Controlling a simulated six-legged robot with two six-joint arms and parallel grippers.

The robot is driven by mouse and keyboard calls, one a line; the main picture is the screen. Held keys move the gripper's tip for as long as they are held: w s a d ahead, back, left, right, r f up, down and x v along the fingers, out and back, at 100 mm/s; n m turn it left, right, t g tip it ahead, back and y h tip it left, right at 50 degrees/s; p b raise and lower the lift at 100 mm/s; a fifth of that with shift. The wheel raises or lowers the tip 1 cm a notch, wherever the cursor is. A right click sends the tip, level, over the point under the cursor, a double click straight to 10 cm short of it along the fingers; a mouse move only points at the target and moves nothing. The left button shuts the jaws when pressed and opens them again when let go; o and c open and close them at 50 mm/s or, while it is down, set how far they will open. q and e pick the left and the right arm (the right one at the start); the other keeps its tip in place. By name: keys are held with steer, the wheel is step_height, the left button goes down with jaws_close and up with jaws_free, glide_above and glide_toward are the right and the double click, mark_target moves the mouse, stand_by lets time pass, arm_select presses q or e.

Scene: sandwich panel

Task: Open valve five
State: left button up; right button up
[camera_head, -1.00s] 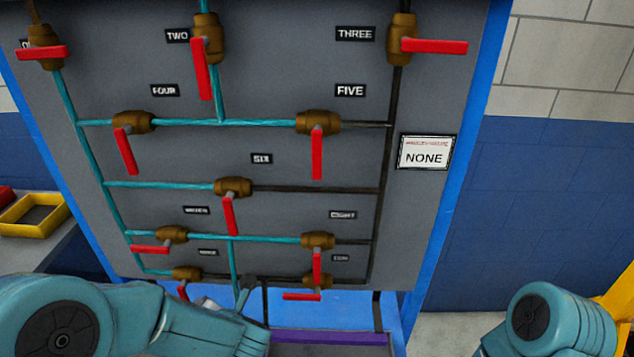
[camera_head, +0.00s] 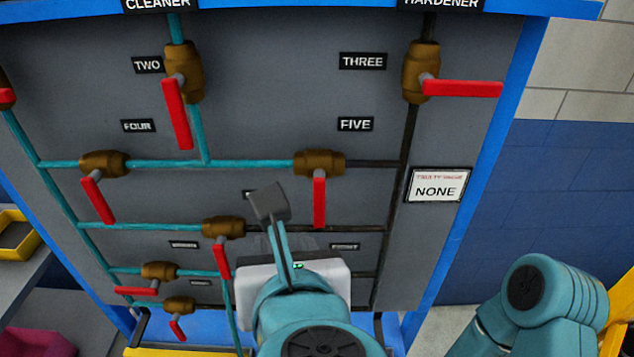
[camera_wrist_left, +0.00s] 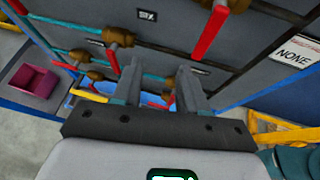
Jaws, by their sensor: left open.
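Valve five is a brass valve (camera_head: 320,163) under the FIVE label (camera_head: 355,124), with its red handle (camera_head: 319,201) hanging straight down across the horizontal pipe. My left gripper (camera_head: 271,203) is raised in front of the panel, left of that handle and apart from it in the head view. In the left wrist view the gripper (camera_wrist_left: 160,88) is open with nothing between its fingers. There, a red handle (camera_wrist_left: 208,33), apparently valve five's, hangs above the right finger. My right gripper is out of view; only my right arm shows at lower right.
Valve six (camera_head: 223,228) and its red handle (camera_head: 221,258) are left of my left gripper. Valve three (camera_head: 422,72) is above right, its handle pointing right. A NONE sign (camera_head: 439,185) hangs at the panel's right side. My left arm hides the lower right valves.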

mark_target(319, 208)
arm_select(q)
steer(key=s+d+r+m+t+h, duration=0.1)
steer(key=s+d+r+m+h, duration=0.15)
steer(key=s+d+r, duration=0.2)
steer(key=shift+n, duration=0.45)
steer(key=p+x, duration=0.1)
steer(key=x, duration=0.6)
steer(key=p+x, duration=0.2)
steer(key=x, duration=0.6)
steer(key=shift+w+a+r, duration=0.1)
steer(key=shift+w+r, duration=0.05)
steer(key=shift+w, duration=0.15)
jaws_close()
